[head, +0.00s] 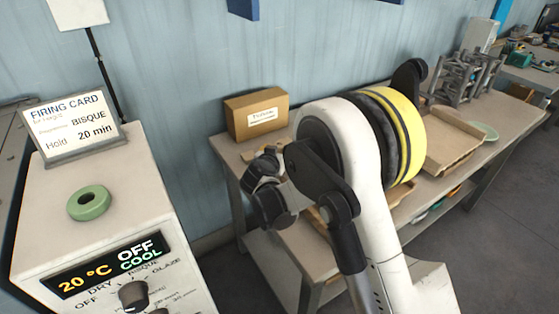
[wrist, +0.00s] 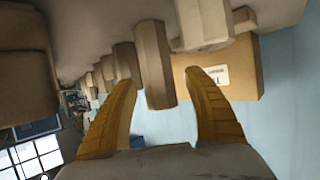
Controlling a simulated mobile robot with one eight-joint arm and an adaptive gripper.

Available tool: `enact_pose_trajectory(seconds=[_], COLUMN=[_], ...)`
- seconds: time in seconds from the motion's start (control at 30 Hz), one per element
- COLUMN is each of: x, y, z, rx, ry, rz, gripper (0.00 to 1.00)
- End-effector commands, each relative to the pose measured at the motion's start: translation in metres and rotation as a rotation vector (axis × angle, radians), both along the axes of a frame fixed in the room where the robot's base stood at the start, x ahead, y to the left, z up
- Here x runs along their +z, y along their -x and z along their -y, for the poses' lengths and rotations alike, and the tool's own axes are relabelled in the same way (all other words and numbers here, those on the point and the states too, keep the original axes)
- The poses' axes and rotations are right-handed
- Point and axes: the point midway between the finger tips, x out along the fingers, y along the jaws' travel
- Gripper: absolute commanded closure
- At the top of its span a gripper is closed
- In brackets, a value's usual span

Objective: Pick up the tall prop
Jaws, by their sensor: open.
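Several pale, faceted props stand in a row in the wrist view, which shows the scene upside down. The one that looks longest, likely the tall prop (wrist: 153,68), appears between my gripper's (wrist: 160,78) two yellow fingertips. The fingers are apart and hold nothing. I cannot tell whether the prop is between them in depth or beyond them. Another pale prop (wrist: 203,22) is just right of it, near the right fingertip. In the head view my gripper (head: 266,190) is over the left end of the workbench, and my arm hides most of the props.
A labelled cardboard box (head: 257,115) stands at the bench's (head: 232,150) back left; it also shows behind the props in the wrist view (wrist: 240,78). A wooden tray (head: 452,140) and metal rack (head: 466,78) are farther right. A kiln controller with a green ring (head: 89,203) is front left.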

Motion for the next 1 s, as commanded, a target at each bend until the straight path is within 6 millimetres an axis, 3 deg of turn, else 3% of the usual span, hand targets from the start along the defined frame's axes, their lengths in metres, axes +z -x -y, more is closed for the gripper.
enact_pose_trajectory(seconds=[0.13, 0.33, 0.77, 1.0], x=[0.001, 0.001, 0.003, 0.026], y=[0.000, 0.001, 0.001, 0.001], z=[0.000, 0.000, 0.000, 0.000], rx=[0.000, 0.000, 0.000, 0.000], ry=[0.000, 0.000, 0.000, 0.000], rz=[0.000, 0.000, 0.000, 0.000], gripper=[0.40, 1.00, 1.00, 1.00])
